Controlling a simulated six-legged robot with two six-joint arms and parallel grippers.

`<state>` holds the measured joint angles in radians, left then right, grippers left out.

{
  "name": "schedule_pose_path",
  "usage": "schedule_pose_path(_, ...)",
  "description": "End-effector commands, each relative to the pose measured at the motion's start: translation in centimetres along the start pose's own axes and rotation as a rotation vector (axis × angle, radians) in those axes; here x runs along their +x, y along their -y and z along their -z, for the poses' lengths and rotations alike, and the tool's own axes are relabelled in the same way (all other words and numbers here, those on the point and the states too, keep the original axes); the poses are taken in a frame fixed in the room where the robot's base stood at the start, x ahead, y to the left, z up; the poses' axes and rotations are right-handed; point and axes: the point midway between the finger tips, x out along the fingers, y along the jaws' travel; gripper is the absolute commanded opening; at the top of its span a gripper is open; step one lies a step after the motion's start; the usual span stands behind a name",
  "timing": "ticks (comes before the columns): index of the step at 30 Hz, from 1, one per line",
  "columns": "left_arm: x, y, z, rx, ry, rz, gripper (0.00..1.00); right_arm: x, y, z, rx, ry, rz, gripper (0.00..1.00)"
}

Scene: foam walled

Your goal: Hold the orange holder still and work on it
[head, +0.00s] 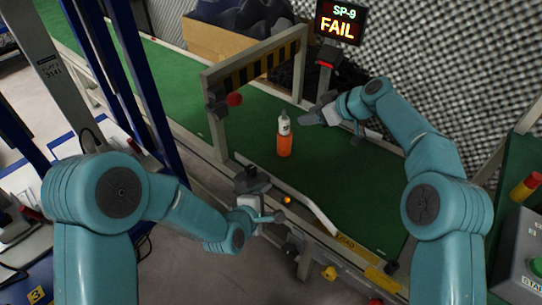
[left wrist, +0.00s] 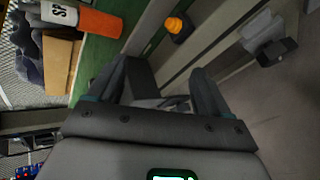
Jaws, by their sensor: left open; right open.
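The orange holder (head: 284,146) stands upright on the green conveyor belt, with a white, labelled upper part rising from it. In the left wrist view the holder (left wrist: 100,22) shows at the upper left, beyond and to the side of my fingers. My left gripper (head: 252,180) is open at the near edge of the belt, left of and nearer than the holder, not touching it. In the left wrist view the gap between my left fingers (left wrist: 163,80) is empty. My right gripper (head: 318,112) is open above the belt, just right of the holder, apart from it.
A striped gate (head: 256,66) spans the belt behind the holder. A display (head: 339,24) reads SP-9 FAIL. A small amber lamp (head: 287,200) sits on the near rail, close to my left gripper. A pale guide bar (head: 318,214) lies along the belt. The belt (head: 365,195) is clear at right.

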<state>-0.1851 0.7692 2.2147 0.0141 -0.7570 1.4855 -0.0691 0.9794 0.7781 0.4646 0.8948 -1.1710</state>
Motion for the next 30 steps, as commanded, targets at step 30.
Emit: schedule_pose_path(30,9.0,-13.2,-0.7,-1.321,0.045,-0.235,0.79,-0.1,0.1,-0.1,0.0,0.0,0.0,0.43)
